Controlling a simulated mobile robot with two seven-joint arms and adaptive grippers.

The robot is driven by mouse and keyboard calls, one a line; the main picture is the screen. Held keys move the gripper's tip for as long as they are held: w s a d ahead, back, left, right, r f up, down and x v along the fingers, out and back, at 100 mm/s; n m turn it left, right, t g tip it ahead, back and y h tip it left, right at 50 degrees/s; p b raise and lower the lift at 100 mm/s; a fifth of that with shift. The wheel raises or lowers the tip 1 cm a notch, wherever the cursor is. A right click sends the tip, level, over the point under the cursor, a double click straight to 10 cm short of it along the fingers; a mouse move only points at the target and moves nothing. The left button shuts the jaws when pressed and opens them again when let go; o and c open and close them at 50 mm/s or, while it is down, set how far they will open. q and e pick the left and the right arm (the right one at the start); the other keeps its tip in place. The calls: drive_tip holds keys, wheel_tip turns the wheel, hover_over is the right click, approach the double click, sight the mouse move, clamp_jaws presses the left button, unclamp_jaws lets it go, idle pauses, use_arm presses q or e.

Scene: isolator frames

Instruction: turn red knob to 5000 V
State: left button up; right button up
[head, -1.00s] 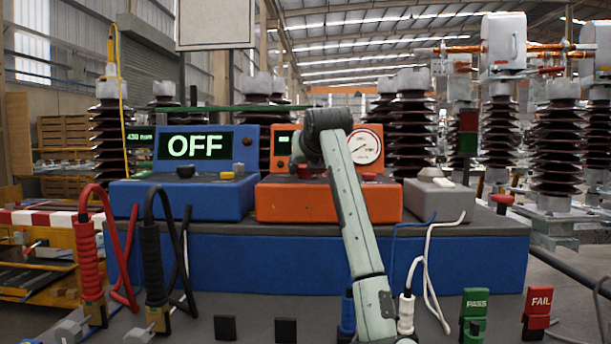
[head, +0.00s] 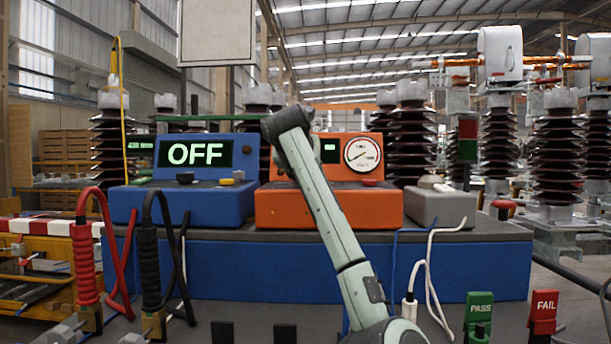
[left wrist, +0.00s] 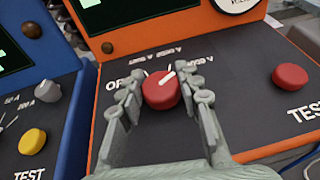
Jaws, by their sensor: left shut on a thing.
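The red knob (left wrist: 161,90) is on the dark sloped panel of the orange unit (head: 386,207). In the left wrist view, my left gripper (left wrist: 165,98) has one finger on each side of this knob and is shut on it. The knob's white pointer mark points up and to the right, away from the OFF label at its left. The other scale labels are too small to read surely. In the head view my arm hides the knob and fingers. The orange unit's gauge (head: 362,154) shows to the right of the arm. My right gripper is not in view.
A second red button (left wrist: 290,77) marked TEST is right of the knob. The blue unit (head: 180,204) with its OFF display (head: 195,154) stands at the left. A grey box (head: 440,206) is at the right. Cables and PASS (head: 478,312) and FAIL (head: 543,308) switches stand in front.

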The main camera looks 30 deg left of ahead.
use_arm(q)
drive_tip(key=o, duration=1.2)
drive_tip(key=v, duration=1.2)
drive_tip(key=shift+r, duration=0.1)
